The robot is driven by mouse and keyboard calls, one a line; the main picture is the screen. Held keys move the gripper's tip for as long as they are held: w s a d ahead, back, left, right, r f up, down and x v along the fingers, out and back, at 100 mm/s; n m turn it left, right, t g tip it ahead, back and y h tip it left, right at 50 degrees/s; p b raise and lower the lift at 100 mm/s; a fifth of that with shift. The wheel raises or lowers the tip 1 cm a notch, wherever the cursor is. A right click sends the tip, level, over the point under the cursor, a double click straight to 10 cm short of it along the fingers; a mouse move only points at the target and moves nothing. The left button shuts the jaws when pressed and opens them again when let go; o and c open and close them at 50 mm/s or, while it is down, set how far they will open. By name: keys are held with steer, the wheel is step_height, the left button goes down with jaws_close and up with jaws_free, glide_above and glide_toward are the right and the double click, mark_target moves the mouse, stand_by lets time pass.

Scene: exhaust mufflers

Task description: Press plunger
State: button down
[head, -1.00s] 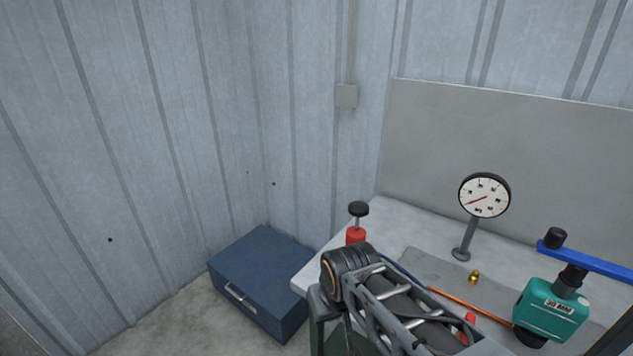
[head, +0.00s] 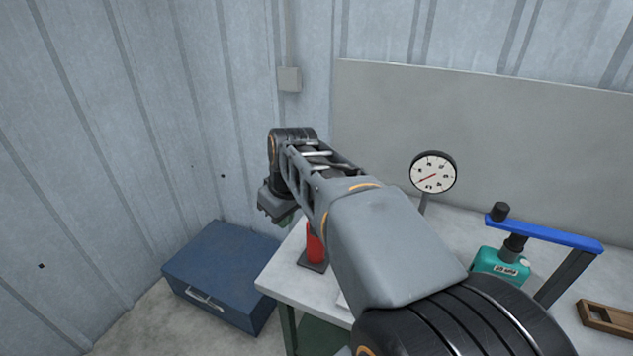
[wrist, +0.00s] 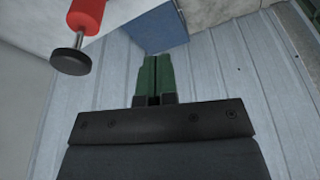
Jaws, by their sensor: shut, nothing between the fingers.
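The plunger has a red body (head: 315,245) and stands on a dark base near the left end of the bench; my arm hides its top in the head view. In the wrist view its red body (wrist: 88,14) and round black knob (wrist: 70,62) show at the upper left. My gripper, with green fingers (wrist: 153,68), is shut and empty, apart from the knob and to its right there. In the head view my gripper (head: 286,219) hangs just left of the plunger, partly hidden.
A round dial gauge (head: 433,173) stands on the bench (head: 285,276). A teal pump with a blue lever (head: 545,232) and a wooden frame (head: 606,318) are to the right. A blue toolbox (head: 215,262) sits on the floor at left. Corrugated walls close the corner.

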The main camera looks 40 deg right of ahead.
steer(key=w+d+r+n+y+p, duration=0.1)
steer(key=w+d+r+n+p, duration=0.1)
steer(key=d+r, duration=0.9)
steer(key=d+n, duration=0.1)
steer(key=d, duration=0.2)
steer(key=shift+w+d+r+p, duration=0.2)
steer(key=shift+w+r+p, duration=0.1)
steer(key=shift+p, duration=0.05)
steer(key=shift+f, duration=0.1)
steer(key=x, duration=0.6)
steer(key=p+x, duration=0.1)
steer(key=x, duration=0.5)
steer(key=shift+s+f, duration=0.15)
steer(key=shift+s, duration=0.05)
steer(key=shift+f, duration=0.75)
step_height(320, 180, down, 6)
steer(key=b, duration=0.5)
steer(key=shift+r, duration=0.1)
